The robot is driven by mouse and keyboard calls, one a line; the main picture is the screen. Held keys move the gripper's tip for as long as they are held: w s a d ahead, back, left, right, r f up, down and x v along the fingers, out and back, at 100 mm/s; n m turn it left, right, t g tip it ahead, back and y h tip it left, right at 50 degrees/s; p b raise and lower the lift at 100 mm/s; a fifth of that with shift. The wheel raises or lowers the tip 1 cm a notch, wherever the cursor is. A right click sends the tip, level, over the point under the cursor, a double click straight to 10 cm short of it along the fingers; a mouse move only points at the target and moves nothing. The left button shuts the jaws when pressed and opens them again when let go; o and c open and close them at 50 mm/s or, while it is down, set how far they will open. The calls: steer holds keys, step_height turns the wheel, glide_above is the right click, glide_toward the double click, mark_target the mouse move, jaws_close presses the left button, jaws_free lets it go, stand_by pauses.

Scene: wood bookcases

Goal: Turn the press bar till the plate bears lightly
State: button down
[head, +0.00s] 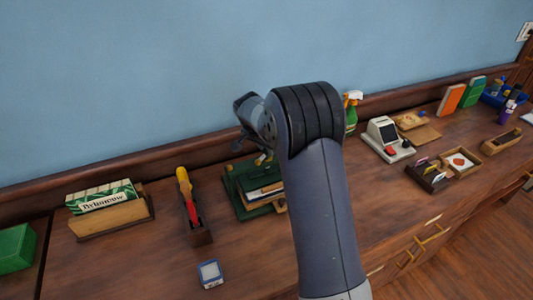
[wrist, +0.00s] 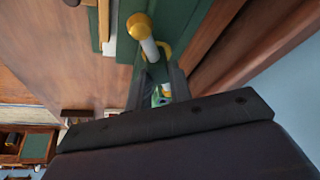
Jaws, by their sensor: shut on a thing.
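The green press (head: 240,195) stands on the wooden top near the wall, with books or boards (head: 265,190) in it. My arm hides its right part. In the wrist view its green top (wrist: 185,28) fills the upper middle. The press bar (wrist: 149,48) is a pale rod with a brass ball end (wrist: 138,26); brass also shows at its other end, between my fingers. My gripper (wrist: 159,90) is shut on the bar near that end. In the head view my gripper is mostly hidden behind my wrist, above the press. The plate's contact cannot be seen.
A rack with a red-and-yellow tool (head: 187,195) and a green-and-white box (head: 103,196) stand left of the press. A small blue-white block (head: 210,273) lies in front. A green spray bottle (head: 351,112) and a card terminal (head: 386,138) are to the right. The wall is close behind.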

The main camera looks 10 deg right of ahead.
steer(key=shift+m+h+b, duration=0.3)
steer(key=shift+m+b, duration=0.1)
steer(key=shift+m, duration=0.5)
steer(key=c, duration=1.3)
jaws_free()
steer(key=shift+g, duration=0.3)
steer(key=b+v, duration=0.1)
steer(key=v, duration=0.9)
steer(key=shift+s+a+r, duration=0.1)
steer(key=shift+r, duration=0.3)
